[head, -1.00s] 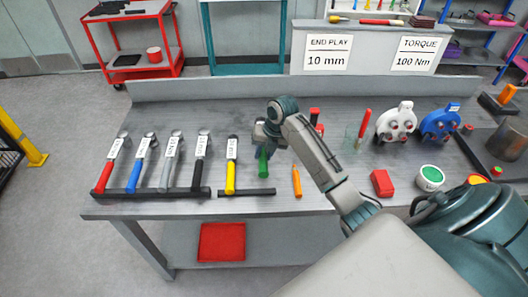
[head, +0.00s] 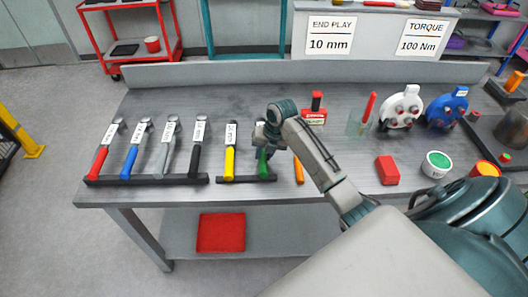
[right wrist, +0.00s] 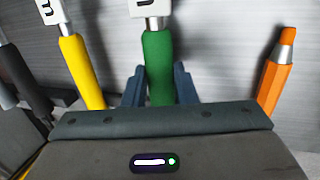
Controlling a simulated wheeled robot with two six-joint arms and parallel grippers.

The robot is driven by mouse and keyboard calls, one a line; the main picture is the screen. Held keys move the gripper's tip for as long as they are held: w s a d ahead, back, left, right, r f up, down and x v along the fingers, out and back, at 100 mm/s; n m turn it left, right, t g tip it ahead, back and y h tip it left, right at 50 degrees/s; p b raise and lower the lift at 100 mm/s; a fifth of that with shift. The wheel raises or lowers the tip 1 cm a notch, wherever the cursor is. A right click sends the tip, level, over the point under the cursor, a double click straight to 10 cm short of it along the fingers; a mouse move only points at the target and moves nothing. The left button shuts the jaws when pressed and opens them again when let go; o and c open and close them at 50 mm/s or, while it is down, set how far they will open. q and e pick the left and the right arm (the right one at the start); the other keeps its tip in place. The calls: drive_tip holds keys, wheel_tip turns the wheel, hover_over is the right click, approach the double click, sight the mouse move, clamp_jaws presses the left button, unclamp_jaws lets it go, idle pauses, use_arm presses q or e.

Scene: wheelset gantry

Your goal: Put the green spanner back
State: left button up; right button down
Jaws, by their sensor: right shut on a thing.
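The green spanner (head: 263,162) is in my right gripper (head: 264,146), which is shut on its green handle. In the right wrist view the green handle (right wrist: 159,68) stands between the two fingers (right wrist: 160,88). In the head view its handle end is at the right part of the short black rack (head: 245,180), beside the yellow spanner (head: 229,163). I cannot tell whether it rests in the rack. My left gripper is not in view.
A longer black rack (head: 150,180) to the left holds red, blue, grey and black spanners. An orange marker-like tool (head: 298,170) lies close to the right of the gripper. A red block (head: 387,170) and a green-topped round tub (head: 436,164) are further right.

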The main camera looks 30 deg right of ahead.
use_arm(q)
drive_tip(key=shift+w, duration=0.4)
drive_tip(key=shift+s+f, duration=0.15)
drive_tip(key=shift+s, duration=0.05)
use_arm(e)
drive_tip(key=shift+f, duration=0.35)
drive_tip(key=c, duration=1.1)
unclamp_jaws()
use_arm(q)
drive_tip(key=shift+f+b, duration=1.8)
drive_tip(key=shift+b, duration=0.1)
use_arm(e)
drive_tip(key=shift+v, duration=5.4)
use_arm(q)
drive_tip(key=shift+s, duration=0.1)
